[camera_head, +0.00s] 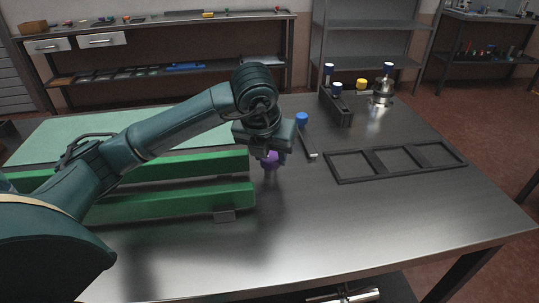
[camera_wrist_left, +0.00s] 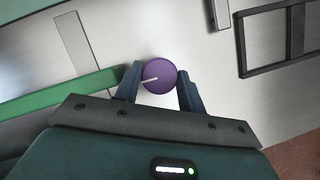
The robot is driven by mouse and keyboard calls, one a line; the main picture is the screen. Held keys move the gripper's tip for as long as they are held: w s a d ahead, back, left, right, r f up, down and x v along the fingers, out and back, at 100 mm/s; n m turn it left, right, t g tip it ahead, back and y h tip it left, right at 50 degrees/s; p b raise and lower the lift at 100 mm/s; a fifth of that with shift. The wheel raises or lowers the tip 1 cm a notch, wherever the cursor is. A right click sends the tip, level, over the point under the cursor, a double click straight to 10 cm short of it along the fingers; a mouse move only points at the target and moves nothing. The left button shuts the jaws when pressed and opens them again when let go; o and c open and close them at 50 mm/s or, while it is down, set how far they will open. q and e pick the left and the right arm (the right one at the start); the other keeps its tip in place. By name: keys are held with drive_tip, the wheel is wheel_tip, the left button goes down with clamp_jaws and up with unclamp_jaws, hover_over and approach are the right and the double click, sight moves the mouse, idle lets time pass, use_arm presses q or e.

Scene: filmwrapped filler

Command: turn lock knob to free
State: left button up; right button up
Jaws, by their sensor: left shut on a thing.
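A round purple knob (camera_wrist_left: 160,75) with a white pointer line sits between the two fingers of my left gripper (camera_wrist_left: 158,82) in the left wrist view. The white line runs from near the knob's middle toward its left side, tipped slightly down. The fingers touch the knob on both sides, so the gripper is shut on it. In the head view the knob (camera_head: 270,160) shows below my left gripper (camera_head: 272,153), at the right ends of two green bars (camera_head: 190,203). What the knob is mounted on is mostly hidden. My right gripper is not in view.
A black frame with several openings (camera_head: 335,180) lies flat to the right. Behind it stand a dark holder (camera_head: 345,112) with blue-capped items and a metal bottle (camera_head: 382,92). A blue-topped item (camera_head: 301,118) stands near the gripper. The front right of the table (camera_head: 400,225) is clear.

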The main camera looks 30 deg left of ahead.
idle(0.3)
use_arm(q)
drive_tip(key=o, duration=0.7)
drive_tip(key=shift+c, duration=0.2)
drive_tip(key=o, duration=0.3)
